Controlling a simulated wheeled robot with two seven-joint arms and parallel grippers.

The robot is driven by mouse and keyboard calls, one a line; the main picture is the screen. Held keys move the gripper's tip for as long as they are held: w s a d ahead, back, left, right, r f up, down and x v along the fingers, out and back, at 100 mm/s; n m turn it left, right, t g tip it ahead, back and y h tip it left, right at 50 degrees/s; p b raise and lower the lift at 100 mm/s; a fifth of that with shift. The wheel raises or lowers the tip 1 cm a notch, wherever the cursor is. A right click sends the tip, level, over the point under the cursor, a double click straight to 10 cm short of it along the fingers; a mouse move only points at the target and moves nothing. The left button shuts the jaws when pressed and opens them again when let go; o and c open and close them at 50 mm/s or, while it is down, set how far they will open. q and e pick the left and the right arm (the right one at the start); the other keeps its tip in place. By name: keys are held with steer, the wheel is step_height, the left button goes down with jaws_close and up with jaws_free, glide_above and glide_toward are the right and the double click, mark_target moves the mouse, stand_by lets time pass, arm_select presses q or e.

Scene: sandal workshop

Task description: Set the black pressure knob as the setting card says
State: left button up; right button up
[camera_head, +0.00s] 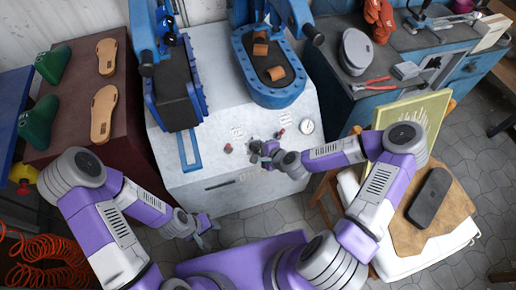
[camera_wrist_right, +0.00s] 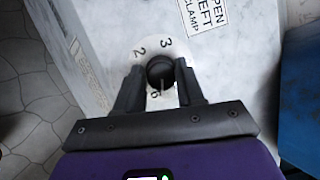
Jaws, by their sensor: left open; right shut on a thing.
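The black pressure knob (camera_wrist_right: 160,70) shows in the right wrist view on a pale round dial plate (camera_wrist_right: 172,50) with the digits 2, 3 and what looks like 6. A light line on the knob points down the picture, towards that last digit. My right gripper (camera_wrist_right: 160,80) has one finger on each side of the knob and is shut on it; in the head view this gripper (camera_head: 262,153) is at the machine's front, hiding the knob. My left gripper (camera_head: 203,226) is open and empty, low in front of the machine. I cannot make out a setting card.
The grey machine (camera_head: 190,190) carries blue presses (camera_head: 270,95). A red-topped control (camera_head: 228,149) and a round gauge (camera_head: 307,126) are on its front. An "open left clamp" label (camera_wrist_right: 203,12) is near the knob.

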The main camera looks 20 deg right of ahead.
steer(key=shift+m+t, duration=0.5)
steer(key=shift+m, duration=0.7)
steer(key=shift+w, duration=0.1)
steer(key=o, duration=1)
steer(key=p+v, duration=0.3)
steer(key=v, duration=0.4)
steer(key=shift+s+r, duration=0.25)
steer(key=shift+s, duration=0.05)
steer(key=shift+a, duration=0.1)
